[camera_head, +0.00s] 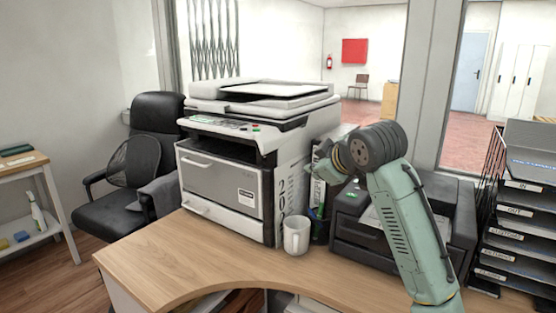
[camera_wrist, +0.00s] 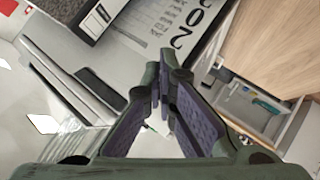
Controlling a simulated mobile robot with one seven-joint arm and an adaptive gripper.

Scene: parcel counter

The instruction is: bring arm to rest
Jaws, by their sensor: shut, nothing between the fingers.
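My gripper (camera_wrist: 164,76) is in the middle of the wrist view, its fingertips together with nothing held between them. In the head view my green-grey arm rises from the lower right and bends left at a dark ringed joint above the dark printer. The gripper end is mostly hidden behind that joint, near the copier's right side. I cannot tell the exact gap between it and the copier.
A large copier (camera_head: 228,180) stands on the wooden counter (camera_head: 165,255). A dark printer (camera_head: 352,240) sits beneath my arm. Labelled trays (camera_head: 510,238) stand at right. The counter's front left is clear.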

